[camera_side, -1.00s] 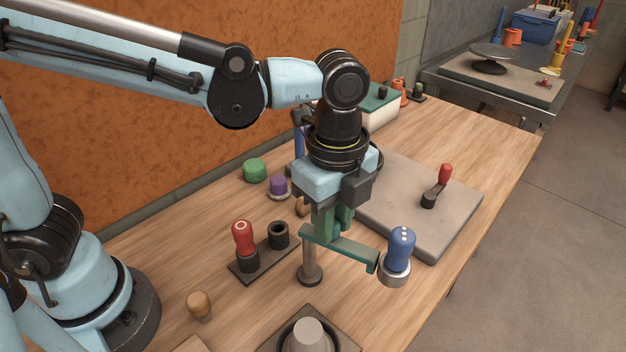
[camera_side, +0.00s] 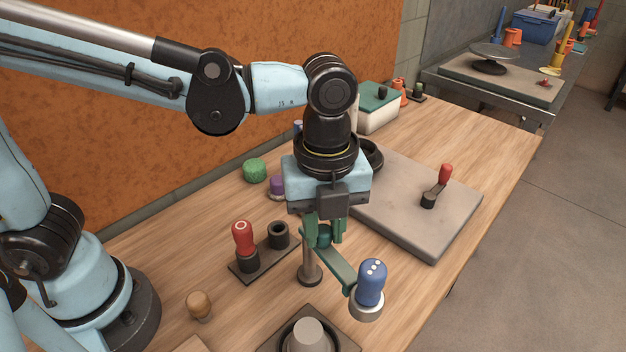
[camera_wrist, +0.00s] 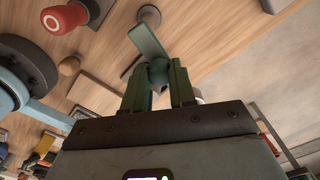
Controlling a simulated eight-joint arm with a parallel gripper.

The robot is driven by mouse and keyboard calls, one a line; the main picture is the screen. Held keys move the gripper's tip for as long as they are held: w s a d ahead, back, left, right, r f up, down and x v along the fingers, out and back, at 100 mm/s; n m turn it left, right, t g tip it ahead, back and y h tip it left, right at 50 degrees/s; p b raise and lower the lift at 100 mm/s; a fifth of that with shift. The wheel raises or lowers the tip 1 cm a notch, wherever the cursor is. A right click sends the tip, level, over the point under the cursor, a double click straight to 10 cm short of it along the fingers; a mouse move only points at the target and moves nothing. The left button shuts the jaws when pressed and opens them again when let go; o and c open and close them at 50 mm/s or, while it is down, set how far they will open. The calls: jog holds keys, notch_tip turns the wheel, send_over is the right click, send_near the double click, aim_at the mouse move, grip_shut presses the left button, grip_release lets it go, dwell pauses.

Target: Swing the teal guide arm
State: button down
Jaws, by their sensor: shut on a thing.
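The teal guide arm (camera_side: 332,263) is a flat bar on top of a grey post (camera_side: 309,265) that stands on a round foot on the table. My gripper (camera_side: 324,238) is shut on a teal knob over the post end of the bar. In the wrist view my two green fingers (camera_wrist: 158,85) close on the knob, and the guide arm (camera_wrist: 146,41) extends away beyond them. The fingers hide part of the knob.
A red-knobbed handle (camera_side: 243,238) and an empty black socket (camera_side: 279,234) share a dark base left of the post. A dark square plate with a grey plug (camera_side: 307,336) lies in front. A grey slab (camera_side: 400,220) with a red-handled crank (camera_side: 441,180) lies to the right. A wooden knob (camera_side: 199,305) stands at left.

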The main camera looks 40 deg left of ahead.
jog(key=shift+s+a+m, duration=0.1)
jog(key=shift+s+m, duration=0.15)
jog(key=shift+m, duration=0.6)
jog(key=shift+s+a+m, duration=0.1)
jog(key=shift+s+m, duration=0.15)
jog(key=shift+m, duration=0.6)
jog(key=shift+s+a+m, duration=0.15)
jog(key=shift+s+m, duration=0.05)
jog(key=shift+m, duration=0.5)
jog(key=shift+s+a+m, duration=0.1)
jog(key=shift+s+m, duration=0.05)
jog(key=shift+m, duration=0.55)
jog(key=shift+s+a+m, duration=0.1)
jog(key=shift+m, duration=0.2)
jog(key=c, duration=0.9)
grip_release()
jog(key=shift+r, duration=0.15)
notch_tip(320, 180, up, 12)
jog(key=shift+f, duration=0.1)
